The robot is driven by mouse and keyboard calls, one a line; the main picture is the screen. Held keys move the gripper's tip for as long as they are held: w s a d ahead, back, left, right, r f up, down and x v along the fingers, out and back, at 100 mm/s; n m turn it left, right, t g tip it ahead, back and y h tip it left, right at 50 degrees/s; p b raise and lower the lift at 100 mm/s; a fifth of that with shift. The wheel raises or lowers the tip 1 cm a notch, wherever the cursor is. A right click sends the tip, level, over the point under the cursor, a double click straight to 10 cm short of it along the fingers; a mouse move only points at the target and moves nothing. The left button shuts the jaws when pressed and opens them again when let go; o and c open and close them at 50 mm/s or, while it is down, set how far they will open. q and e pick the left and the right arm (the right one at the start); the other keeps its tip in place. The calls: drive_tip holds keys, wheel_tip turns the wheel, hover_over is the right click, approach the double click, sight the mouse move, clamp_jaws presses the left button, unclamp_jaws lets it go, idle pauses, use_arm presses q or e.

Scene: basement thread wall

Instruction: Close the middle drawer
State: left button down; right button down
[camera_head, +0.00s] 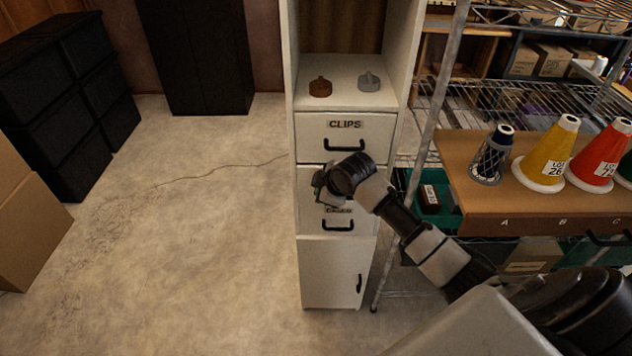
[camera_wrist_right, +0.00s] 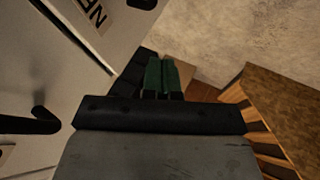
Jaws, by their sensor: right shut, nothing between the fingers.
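A narrow white cabinet (camera_head: 303,270) stands in the middle of the head view. Its top drawer (camera_head: 313,128) is labelled CLIPS and looks flush. The middle drawer (camera_head: 309,180) is below it, and my right gripper (camera_head: 322,186) and wrist hide most of its front, with its label and handle. I cannot tell whether a small gap is left there. A lower drawer (camera_head: 310,220) has a partly hidden label and a black handle. In the wrist view my right gripper's green fingertips (camera_wrist_right: 161,72) are shut and empty beside a white front lettered "NE" (camera_wrist_right: 91,14). My left gripper is out of view.
A brown and a grey small object (camera_head: 369,81) sit on the cabinet's open shelf. A wire rack with a wooden board (camera_head: 460,150) and several thread cones stands close at right. Dark cabinets stand at back left. The concrete floor (camera_head: 210,220) left of the cabinet is clear.

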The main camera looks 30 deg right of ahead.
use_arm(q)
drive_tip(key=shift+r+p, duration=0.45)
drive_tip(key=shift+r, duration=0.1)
use_arm(e)
drive_tip(key=shift+w+d+f, duration=0.3)
drive_tip(key=shift+w+f, duration=0.35)
drive_tip(key=shift+w, duration=0.4)
drive_tip(key=shift+w+d+f, duration=0.25)
drive_tip(key=shift+w+f, duration=0.35)
drive_tip(key=shift+w, duration=0.4)
drive_tip(key=shift+w+d+f, duration=0.3)
drive_tip(key=shift+w+f, duration=0.35)
drive_tip(key=shift+w, duration=0.4)
